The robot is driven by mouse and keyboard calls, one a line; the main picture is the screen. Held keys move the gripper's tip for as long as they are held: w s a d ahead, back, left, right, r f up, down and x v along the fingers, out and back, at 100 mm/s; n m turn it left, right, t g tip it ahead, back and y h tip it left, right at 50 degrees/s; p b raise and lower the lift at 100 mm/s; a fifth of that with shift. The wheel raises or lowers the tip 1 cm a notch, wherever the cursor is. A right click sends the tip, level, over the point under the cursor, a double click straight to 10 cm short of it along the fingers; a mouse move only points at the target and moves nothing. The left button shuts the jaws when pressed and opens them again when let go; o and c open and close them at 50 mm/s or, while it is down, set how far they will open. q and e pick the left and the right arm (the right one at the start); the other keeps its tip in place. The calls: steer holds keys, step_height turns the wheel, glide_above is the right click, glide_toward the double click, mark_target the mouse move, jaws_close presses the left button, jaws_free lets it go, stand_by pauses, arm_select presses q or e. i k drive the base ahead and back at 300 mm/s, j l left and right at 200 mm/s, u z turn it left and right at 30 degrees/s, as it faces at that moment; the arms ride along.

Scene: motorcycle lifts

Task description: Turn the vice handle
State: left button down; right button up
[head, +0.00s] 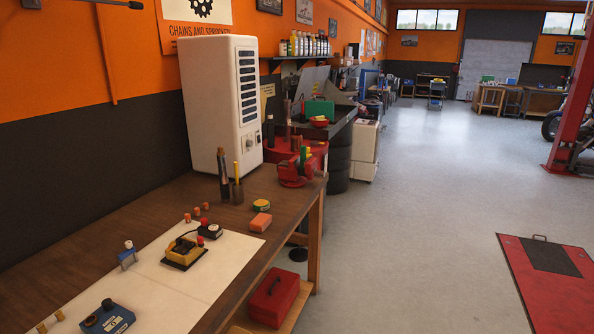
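A red vice (297,172) is mounted at the far right corner of the wooden workbench (150,208). Something green and yellow shows at the top of the vice, around its jaws. The vice handle is too small to make out clearly at this distance. Neither of my grippers is in view, and nothing is touching the vice.
The bench holds a white cabinet (219,105), a dark bottle (224,176), a pencil cup (237,192), an orange block (261,222), a round tin (261,205) and a yellow control box (185,252). A red toolbox (273,297) sits below. The floor to the right is clear up to a red lift plate (550,300).

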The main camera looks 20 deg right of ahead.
mark_target(321, 173)
steer(key=i+l+u, duration=0.2)
steer(key=i+l, duration=0.2)
steer(key=l, duration=0.25)
steer(key=i+l+u, duration=0.15)
steer(key=l, duration=0.2)
steer(key=i+l, duration=0.15)
steer(key=l, duration=0.2)
steer(key=i+l, duration=0.35)
steer(key=l, duration=0.3)
steer(key=i+l+u, duration=0.1)
steer(key=l, duration=0.25)
steer(key=i+l, duration=0.2)
steer(key=l, duration=0.15)
steer(key=i+l, duration=0.15)
steer(key=l, duration=0.2)
